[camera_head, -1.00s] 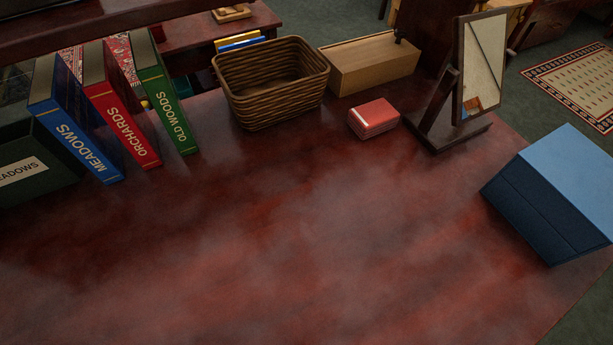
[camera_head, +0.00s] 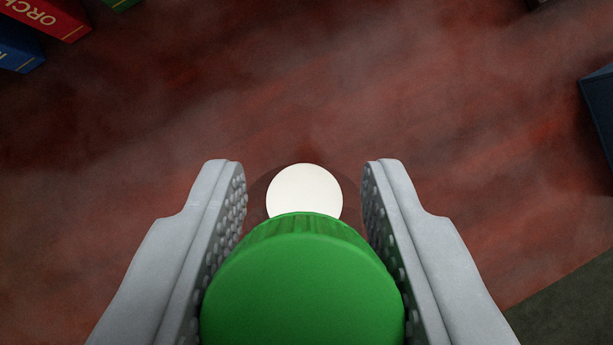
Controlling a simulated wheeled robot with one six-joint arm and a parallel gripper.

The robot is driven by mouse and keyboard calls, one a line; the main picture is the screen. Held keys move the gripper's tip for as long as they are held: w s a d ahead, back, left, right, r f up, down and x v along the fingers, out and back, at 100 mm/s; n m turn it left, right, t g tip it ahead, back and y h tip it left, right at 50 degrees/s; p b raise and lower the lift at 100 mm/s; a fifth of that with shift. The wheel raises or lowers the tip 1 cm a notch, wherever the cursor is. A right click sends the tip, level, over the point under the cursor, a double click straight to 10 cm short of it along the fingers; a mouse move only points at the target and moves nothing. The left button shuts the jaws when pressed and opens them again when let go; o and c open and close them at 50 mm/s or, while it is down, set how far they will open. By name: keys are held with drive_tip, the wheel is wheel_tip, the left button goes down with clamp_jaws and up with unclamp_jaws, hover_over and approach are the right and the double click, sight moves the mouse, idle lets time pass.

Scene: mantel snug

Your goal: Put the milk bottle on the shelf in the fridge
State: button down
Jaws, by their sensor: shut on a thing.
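My gripper (camera_head: 303,178) reaches in from the bottom edge, with a grey padded finger on each side. It is shut on the milk bottle (camera_head: 303,290), whose round green cap is nearest the camera and between the fingers. A round white shape shows just beyond the cap; I cannot tell whether it is part of the bottle. The cap hides most of the bottle, and I cannot tell whether its base touches the table. No fridge or shelf is in view.
A dark red polished table top (camera_head: 420,110) fills most of the view and is bare ahead. A red book (camera_head: 50,15) and a blue book (camera_head: 15,45) cut into the top left. A dark blue box (camera_head: 600,105) is at the right edge. Floor shows bottom right.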

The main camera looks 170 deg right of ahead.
drive_tip(key=shift+f, duration=2.1)
drive_tip(key=c, duration=1)
unclamp_jaws()
drive_tip(key=shift+f, duration=0.1)
drive_tip(key=v, duration=1.2)
